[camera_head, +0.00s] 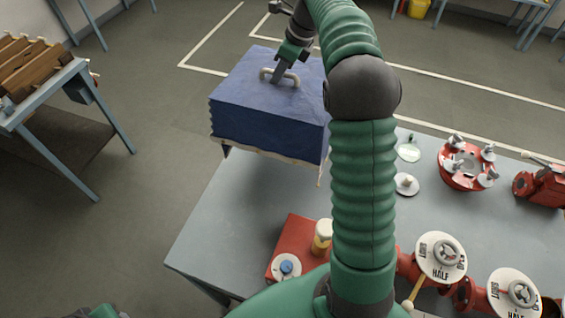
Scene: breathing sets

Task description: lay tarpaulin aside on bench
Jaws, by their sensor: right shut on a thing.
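The tarpaulin (262,112) is a blue, box-shaped folded cover with a pale edge along its bottom and a beige handle on top. It is in the upper middle of the head view, at the far left part of the grey bench (225,225), and its underside seems to hang above or past the bench edge. My right gripper (281,78) is shut on the handle of the tarpaulin. My green right arm crosses the middle of the view and hides part of the tarpaulin's right side. Of my left arm, only a green bit may show at the bottom left; its gripper is not seen.
On the bench stand a red box (300,240) with a yellowish jar, a red flange (467,165), red valves with white discs marked HALF (441,257), and small white discs (406,184). Another bench (45,95) with wooden pieces stands at left. The bench's left part is clear.

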